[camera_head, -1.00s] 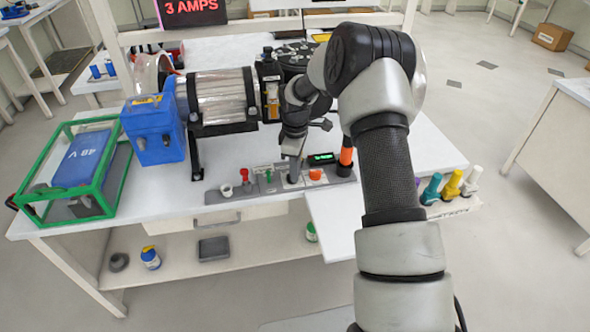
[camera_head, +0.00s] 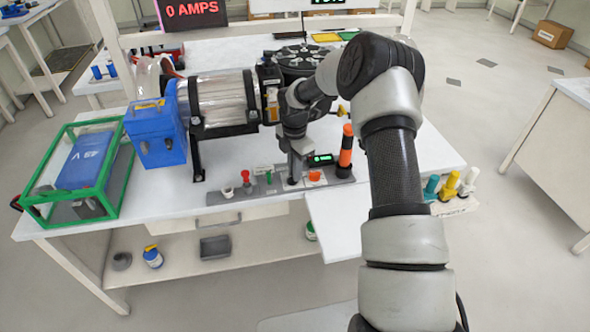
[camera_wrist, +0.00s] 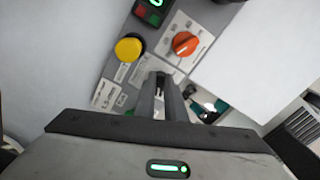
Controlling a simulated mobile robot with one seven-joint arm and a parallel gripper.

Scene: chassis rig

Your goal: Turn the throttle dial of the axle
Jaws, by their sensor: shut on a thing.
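The grey control panel (camera_head: 245,197) lies along the front of the table. My gripper (camera_head: 295,170) points down over it, left of the orange dial (camera_head: 314,176). In the wrist view the fingers (camera_wrist: 166,82) are close together at the panel, near the orange dial (camera_wrist: 185,43) but apart from it. They are shut on a small dark knob (camera_head: 292,182); they mostly hide it, and I cannot confirm from its label that it is the throttle dial. The axle's clear drum (camera_head: 222,98) stands behind.
A yellow button (camera_wrist: 128,47) and a green display (camera_head: 321,159) sit near my gripper. An orange and black cylinder (camera_head: 346,150) stands upright to its right. A red knob (camera_head: 246,178) is to the left. A blue box (camera_head: 155,133) stands beside the drum.

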